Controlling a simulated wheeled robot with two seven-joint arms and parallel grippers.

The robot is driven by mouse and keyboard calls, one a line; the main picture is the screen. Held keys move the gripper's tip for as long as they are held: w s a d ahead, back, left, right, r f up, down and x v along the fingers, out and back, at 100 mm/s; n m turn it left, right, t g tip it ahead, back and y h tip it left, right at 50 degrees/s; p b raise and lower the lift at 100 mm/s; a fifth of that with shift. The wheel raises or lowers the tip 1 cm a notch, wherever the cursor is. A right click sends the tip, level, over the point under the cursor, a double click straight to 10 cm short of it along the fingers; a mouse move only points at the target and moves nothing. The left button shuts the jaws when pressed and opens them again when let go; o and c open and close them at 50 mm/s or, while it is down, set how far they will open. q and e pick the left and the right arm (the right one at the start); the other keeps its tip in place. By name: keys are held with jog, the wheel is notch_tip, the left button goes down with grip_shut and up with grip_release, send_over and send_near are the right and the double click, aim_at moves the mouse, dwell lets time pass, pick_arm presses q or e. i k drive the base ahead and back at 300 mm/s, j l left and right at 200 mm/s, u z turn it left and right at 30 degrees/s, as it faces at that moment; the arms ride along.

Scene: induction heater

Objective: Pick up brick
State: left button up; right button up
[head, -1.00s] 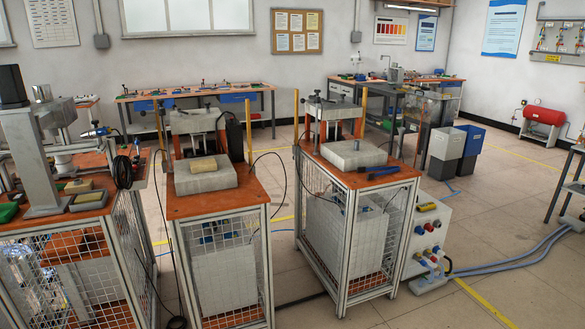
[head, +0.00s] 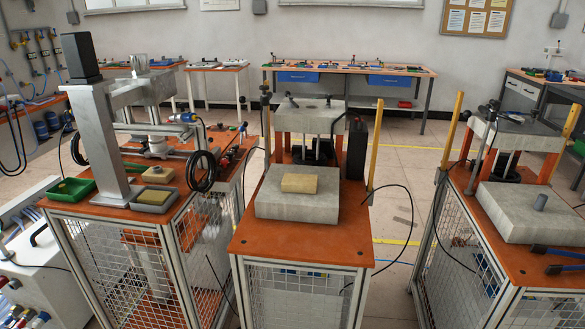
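A tan, block-shaped brick (head: 299,184) lies flat on top of a grey slab (head: 297,208) on the middle orange-topped bench, near the centre of the head view. No gripper touches it. I cannot tell whether these are bricks too. Neither of my grippers shows in the head view.
A press frame (head: 309,117) stands right behind the slab, with a black box (head: 356,148) and yellow posts beside it. A green tray (head: 70,191) and a grey column (head: 101,140) stand on the left bench. A floor gap separates the middle bench from the right bench (head: 480,235).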

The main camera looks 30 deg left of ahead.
aim_at(291, 182)
jog(key=i+l+u, duration=0.25)
jog(key=i, duration=0.2)
jog(key=i+l+u, duration=0.25)
jog(key=i, duration=0.2)
jog(key=i+j, duration=0.05)
